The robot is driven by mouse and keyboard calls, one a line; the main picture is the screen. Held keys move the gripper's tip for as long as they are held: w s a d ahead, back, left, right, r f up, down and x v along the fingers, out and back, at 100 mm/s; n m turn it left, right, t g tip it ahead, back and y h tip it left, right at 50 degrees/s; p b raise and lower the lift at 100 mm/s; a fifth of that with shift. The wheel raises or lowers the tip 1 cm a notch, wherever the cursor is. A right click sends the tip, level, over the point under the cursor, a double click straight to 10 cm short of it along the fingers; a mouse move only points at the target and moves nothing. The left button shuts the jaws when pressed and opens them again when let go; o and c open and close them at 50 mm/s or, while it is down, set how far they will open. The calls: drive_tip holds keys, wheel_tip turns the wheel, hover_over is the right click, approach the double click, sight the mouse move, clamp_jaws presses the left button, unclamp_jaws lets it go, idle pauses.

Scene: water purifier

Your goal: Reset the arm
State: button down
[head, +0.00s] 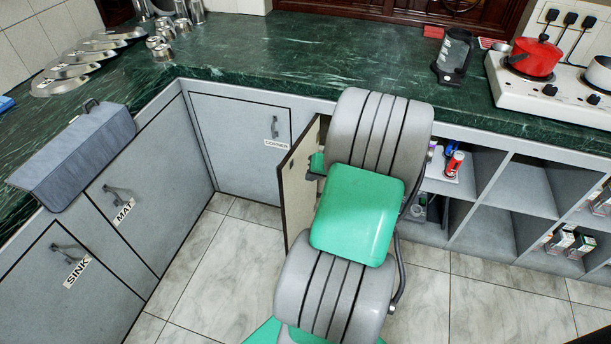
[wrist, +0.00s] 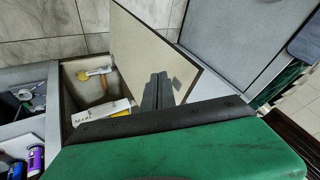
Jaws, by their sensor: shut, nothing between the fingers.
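My gripper (wrist: 158,80) is shut and empty. In the wrist view its two dark fingers lie together in front of the inner face of an open cabinet door (wrist: 155,50). In the head view my gripper (head: 312,177) shows only in part, beside the same open door (head: 298,185). My grey and green arm is bent and hides much of the cabinet behind it. I cannot tell whether the fingers touch the door.
The open compartment (wrist: 70,88) holds a wooden-handled item (wrist: 99,73) and a white box (wrist: 100,112). Open shelves (head: 520,190) with small items stand right of my arm. A green counter (head: 290,55) runs above, with a red pot (head: 535,58) on a stove. The tiled floor (head: 230,260) is clear.

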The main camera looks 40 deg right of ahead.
drive_tip(key=a+r+n+g+p, duration=0.3)
drive_tip(key=a+r+n+p, duration=0.3)
drive_tip(key=a+r, duration=1.25)
drive_tip(key=s+a+r+n+p, duration=0.1)
drive_tip(key=s+a+r+p, duration=0.1)
drive_tip(key=a, duration=0.5)
drive_tip(key=s+a+r+n+g+p, duration=0.1)
drive_tip(key=s+a+r+p, duration=0.1)
drive_tip(key=s+a+r, duration=0.2)
drive_tip(key=a, duration=0.3)
drive_tip(key=shift+s+a+n+p, duration=0.15)
drive_tip(key=shift+s+n+p, duration=0.15)
drive_tip(key=shift+n, duration=0.1)
drive_tip(key=shift+r, duration=0.1)
